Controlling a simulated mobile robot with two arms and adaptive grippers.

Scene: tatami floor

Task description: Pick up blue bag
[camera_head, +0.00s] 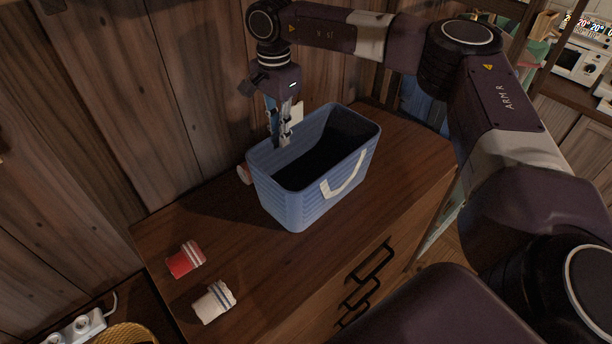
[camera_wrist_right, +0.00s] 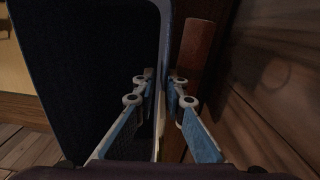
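The blue bag (camera_head: 305,205), a ribbed, open-topped, basket-like bag with pale handles, stands upright on a wooden cabinet in the head view. Its inside is dark and looks empty. My right gripper (camera_head: 280,142) points down at the bag's back-left rim. In the right wrist view, the bag (camera_wrist_right: 90,60) fills the left side. There its wall runs between the two fingers of my right gripper (camera_wrist_right: 161,80), one on each side. The fingers look apart, with the wall between them; contact is hard to see. My left gripper is not in view.
Another reddish object (camera_head: 244,173) is partly hidden behind the bag; the wooden wall (camera_head: 190,90) is close behind.

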